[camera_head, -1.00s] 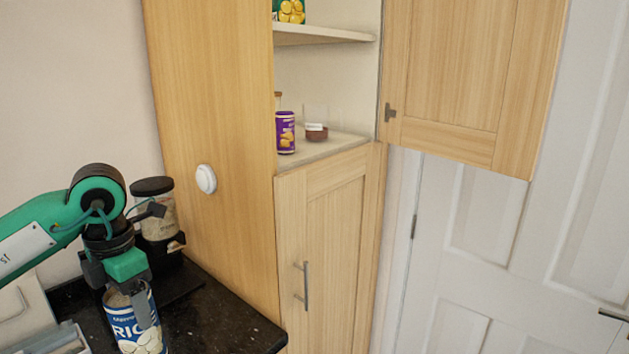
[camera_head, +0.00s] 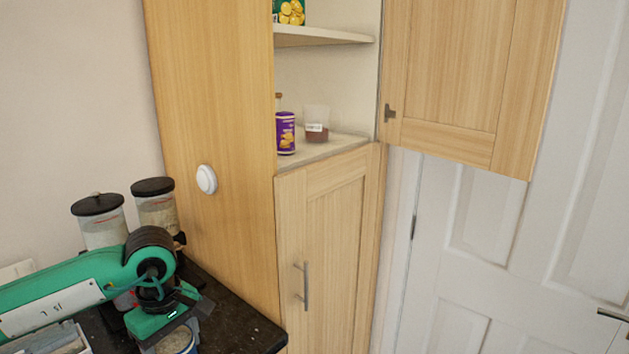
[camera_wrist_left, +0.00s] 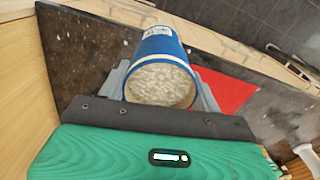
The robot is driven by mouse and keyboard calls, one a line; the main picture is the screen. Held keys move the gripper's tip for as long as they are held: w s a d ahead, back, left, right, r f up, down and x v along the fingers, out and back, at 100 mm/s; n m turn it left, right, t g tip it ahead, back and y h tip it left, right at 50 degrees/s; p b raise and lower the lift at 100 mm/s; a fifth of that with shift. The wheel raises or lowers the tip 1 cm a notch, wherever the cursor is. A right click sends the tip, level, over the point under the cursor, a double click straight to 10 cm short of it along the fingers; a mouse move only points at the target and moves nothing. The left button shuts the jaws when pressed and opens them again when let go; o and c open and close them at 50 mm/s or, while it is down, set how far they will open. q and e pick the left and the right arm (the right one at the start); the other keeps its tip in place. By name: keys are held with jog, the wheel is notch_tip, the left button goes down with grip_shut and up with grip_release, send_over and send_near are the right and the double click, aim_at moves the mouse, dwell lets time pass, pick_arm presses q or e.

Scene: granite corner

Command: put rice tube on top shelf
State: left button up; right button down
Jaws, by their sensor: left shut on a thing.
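The rice tube is a blue cylinder with a pale, grainy open end. In the left wrist view the rice tube (camera_wrist_left: 160,42) sits between the fingers of my left gripper (camera_wrist_left: 165,95), which is shut on it. In the head view only the top of the rice tube (camera_head: 176,340) shows at the bottom edge, under my left gripper (camera_head: 170,325). The cupboard's upper shelf (camera_head: 318,37) holds a green and yellow pack (camera_head: 290,12), partly cut off by the top edge. My right gripper is not in view.
The lower shelf (camera_head: 335,148) holds a purple tube (camera_head: 286,133) and a clear tub (camera_head: 316,124). The cupboard door (camera_head: 460,80) stands open to the right. Black-lidded jars (camera_head: 155,205) stand on the dark worktop (camera_head: 235,318). A wooden side panel (camera_head: 210,90) stands between my arm and the shelves.

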pick_arm(q)
jog(key=d+f+m, duration=0.1)
jog(key=m, duration=0.2)
jog(key=f+m, duration=0.2)
jog(key=m, duration=0.1)
jog(key=s+d+f+m, duration=0.1)
jog(key=f+m, duration=0.1)
jog(key=m, duration=0.1)
jog(key=shift+d, duration=0.35)
jog(key=shift+s+d+f+m, duration=0.15)
jog(key=shift+f+m, duration=0.2)
jog(key=shift+m, duration=0.3)
jog(key=shift+w+d+f+m, duration=0.15)
jog(key=shift+f+m, duration=0.15)
jog(key=shift+m, duration=0.35)
jog(key=shift+s, duration=0.1)
